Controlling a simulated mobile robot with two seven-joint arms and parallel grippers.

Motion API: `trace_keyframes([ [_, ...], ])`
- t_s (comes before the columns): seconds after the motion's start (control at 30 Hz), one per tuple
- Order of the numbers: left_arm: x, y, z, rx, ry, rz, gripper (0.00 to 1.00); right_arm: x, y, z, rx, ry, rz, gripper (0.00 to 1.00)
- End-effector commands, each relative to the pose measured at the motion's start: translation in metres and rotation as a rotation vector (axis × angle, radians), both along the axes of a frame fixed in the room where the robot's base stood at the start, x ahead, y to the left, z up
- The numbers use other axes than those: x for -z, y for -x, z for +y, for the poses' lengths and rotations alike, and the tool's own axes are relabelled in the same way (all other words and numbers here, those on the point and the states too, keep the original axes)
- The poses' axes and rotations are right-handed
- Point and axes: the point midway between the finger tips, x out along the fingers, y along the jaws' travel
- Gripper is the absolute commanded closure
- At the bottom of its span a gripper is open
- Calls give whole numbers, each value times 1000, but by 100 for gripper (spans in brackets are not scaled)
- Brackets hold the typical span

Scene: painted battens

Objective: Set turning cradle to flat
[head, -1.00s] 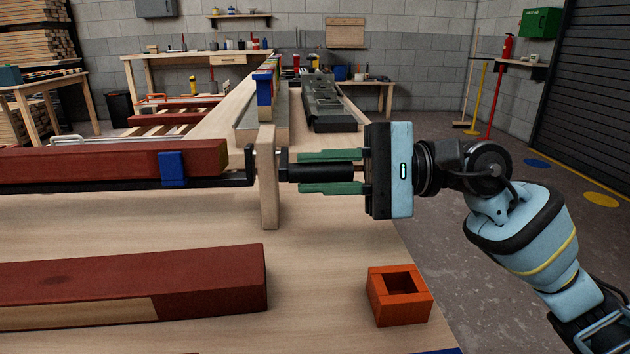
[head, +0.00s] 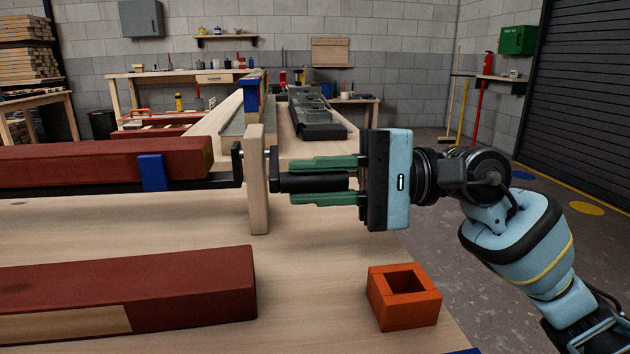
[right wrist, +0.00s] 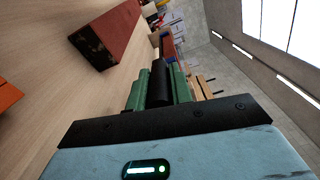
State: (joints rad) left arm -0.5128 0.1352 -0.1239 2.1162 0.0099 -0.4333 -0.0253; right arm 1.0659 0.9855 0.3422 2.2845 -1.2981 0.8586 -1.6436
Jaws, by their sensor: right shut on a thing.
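The turning cradle is a black rail (head: 205,184) with a blue clamp (head: 152,172), and a red-brown batten (head: 80,162) lies along it. The batten's top and front faces show. A pale wooden post (head: 257,180) stands at the cradle's right end. A black cylindrical handle (head: 325,183) sticks out to the right of the post. My right gripper (head: 298,182) has its green fingers shut on this handle, one above and one below in the head view. The handle (right wrist: 160,85) also shows between the fingers in the right wrist view. The cradle's left end is out of view. My left gripper is not in view.
Another red-brown batten (head: 150,295) with a bare wood patch lies on the bench in front. A hollow orange block (head: 405,312) sits near the bench's right edge. Bare bench (head: 330,250) lies between them. Open floor (head: 420,225) lies beyond that edge.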

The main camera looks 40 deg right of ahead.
Motion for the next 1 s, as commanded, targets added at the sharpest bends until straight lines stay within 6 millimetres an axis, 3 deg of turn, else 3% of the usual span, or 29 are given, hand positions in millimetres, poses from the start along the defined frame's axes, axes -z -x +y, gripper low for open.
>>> trace_keyframes([
  [0.1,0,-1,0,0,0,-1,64,3,0,1,-3,5,5,100],
  [0.13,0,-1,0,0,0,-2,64,3,0,1,-3,5,6,77],
  [0.3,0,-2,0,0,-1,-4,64,3,0,1,-2,4,6,57],
  [0.67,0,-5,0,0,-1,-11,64,2,1,-2,-1,1,6,57],
  [1.0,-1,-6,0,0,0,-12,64,2,23,-31,0,-1,5,57],
])
